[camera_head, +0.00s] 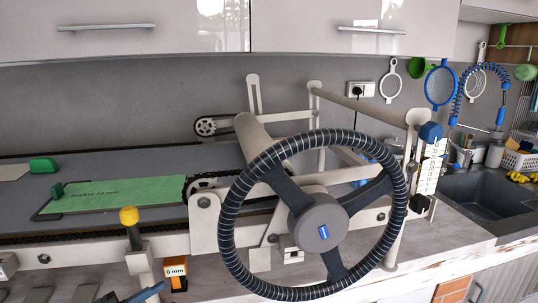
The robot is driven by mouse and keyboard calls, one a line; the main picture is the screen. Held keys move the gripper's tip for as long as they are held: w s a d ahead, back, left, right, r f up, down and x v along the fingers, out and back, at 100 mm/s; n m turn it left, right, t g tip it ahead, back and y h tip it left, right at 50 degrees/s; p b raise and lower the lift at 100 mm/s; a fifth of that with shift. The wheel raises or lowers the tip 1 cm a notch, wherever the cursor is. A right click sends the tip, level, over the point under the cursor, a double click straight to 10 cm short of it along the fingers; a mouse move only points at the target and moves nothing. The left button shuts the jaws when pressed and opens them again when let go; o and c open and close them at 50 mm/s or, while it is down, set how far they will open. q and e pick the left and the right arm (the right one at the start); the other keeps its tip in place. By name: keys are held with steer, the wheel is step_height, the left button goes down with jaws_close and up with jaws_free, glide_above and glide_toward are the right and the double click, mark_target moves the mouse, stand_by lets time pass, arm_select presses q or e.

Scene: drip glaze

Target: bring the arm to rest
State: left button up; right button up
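Neither of my arms nor grippers can be made out in the head view. A roller machine stands on the counter, with a large dark ribbed wheel (231,222) in front and a pale roller (262,140) behind it. A green board (120,195) with printed lettering ending in "10 mm" lies on the machine's grey bed (165,160), left of the wheel. A yellow-topped post (129,216) stands at the bed's front edge. A dark blue piece (148,292) shows at the bottom edge; I cannot tell what it is.
An orange-framed "0 mm" tag (175,270) is below the bed. A white scale (431,170) with a blue knob (431,132) stands right of the wheel. A sink (485,195) is at the right, with sieves (440,86) hanging above. Cabinets (340,30) overhang the counter.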

arm_select(q)
steer(key=s+d+f+n+g+y, duration=0.1)
steer(key=s+d+f+n+y, duration=0.2)
steer(key=s+f+n, duration=0.2)
steer(key=s+d+f+n+g+y, duration=0.1)
steer(key=s+d+f+n+y, duration=0.2)
steer(key=f+n, duration=0.4)
steer(key=s+d+f+n+g+y, duration=0.2)
steer(key=s+f+n, duration=0.4)
steer(key=f, duration=0.6)
steer(key=s+d+y, duration=0.1)
steer(key=y, duration=0.1)
steer(key=shift+n+y, duration=0.3)
steer(key=shift+d+f, duration=0.1)
